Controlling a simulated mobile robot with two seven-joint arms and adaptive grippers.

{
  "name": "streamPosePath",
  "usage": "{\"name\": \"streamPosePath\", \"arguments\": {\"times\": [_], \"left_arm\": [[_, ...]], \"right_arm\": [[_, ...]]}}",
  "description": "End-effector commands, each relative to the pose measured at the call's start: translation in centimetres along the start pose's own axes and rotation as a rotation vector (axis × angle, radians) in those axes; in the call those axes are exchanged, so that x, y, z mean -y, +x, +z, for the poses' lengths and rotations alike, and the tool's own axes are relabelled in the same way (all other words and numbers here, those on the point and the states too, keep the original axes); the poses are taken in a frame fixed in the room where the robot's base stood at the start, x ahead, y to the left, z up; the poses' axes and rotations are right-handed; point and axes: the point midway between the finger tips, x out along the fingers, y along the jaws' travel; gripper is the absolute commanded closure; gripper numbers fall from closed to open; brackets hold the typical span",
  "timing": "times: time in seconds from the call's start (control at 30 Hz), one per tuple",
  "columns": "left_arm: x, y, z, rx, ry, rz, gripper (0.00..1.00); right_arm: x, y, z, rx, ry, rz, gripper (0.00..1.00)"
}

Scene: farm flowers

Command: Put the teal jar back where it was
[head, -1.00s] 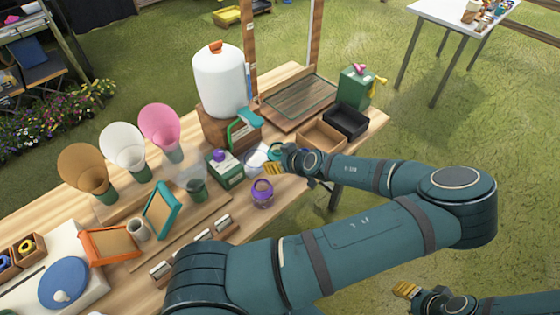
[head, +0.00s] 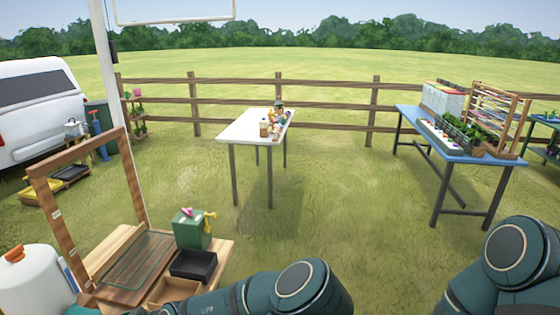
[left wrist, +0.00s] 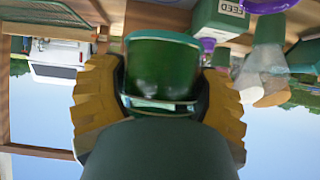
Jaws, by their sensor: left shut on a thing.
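The teal jar (left wrist: 163,68), dark green with a teal rim, fills the middle of the left wrist view. My left gripper (left wrist: 162,92) has its two yellow fingers shut on the jar, one on each side. The lower part of the jar is hidden by the gripper body. The head view shows neither the jar nor my left gripper; only arm links show along its bottom edge. My right gripper is in no current view.
A white table (head: 245,130) with several small bottles stands farther off. A blue table (head: 455,160) is at right. Grass between is clear.

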Motion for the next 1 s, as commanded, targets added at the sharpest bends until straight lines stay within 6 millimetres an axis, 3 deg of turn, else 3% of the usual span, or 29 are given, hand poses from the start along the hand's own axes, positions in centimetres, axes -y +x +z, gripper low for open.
{"name": "streamPosePath", "arguments": {"times": [0.03, 0.07, 0.1, 0.33, 0.53, 0.73, 0.9, 1.0], "left_arm": [[-0.1, -1.3, -1.7, 0.000, -0.003, 0.003, 0.75], [-0.1, -1.7, -2.1, 0.001, -0.001, 0.005, 0.75], [-0.1, -1.0, -0.8, 0.006, 0.020, 0.031, 0.75], [-1.3, -0.9, 2.4, 0.006, 0.157, 0.212, 0.75], [-4.0, -2.5, 6.6, 0.007, 0.355, 0.478, 0.75], [-8.5, -8.3, 11.6, 0.003, 0.639, 0.867, 0.75], [-10.5, -13.2, 13.4, -0.003, 0.797, 1.070, 0.75], [-11.0, -15.0, 13.8, -0.003, 0.851, 1.136, 0.75]], "right_arm": [[0.5, -1.5, -0.2, 0.000, 0.001, -0.002, 0.53], [0.6, -1.8, -0.2, 0.000, 0.001, -0.002, 0.53], [0.2, -0.8, -0.1, 0.000, 0.000, -0.002, 0.53], [-0.4, 1.2, 0.3, 0.004, -0.001, 0.000, 0.53], [-1.1, 3.2, 0.7, 0.008, -0.002, 0.003, 0.53], [-2.0, 5.7, 1.2, 0.015, -0.003, 0.007, 0.53], [-2.4, 6.7, 1.4, 0.017, -0.004, 0.009, 0.53], [-2.5, 7.1, 1.5, 0.017, -0.004, 0.009, 0.53]]}}
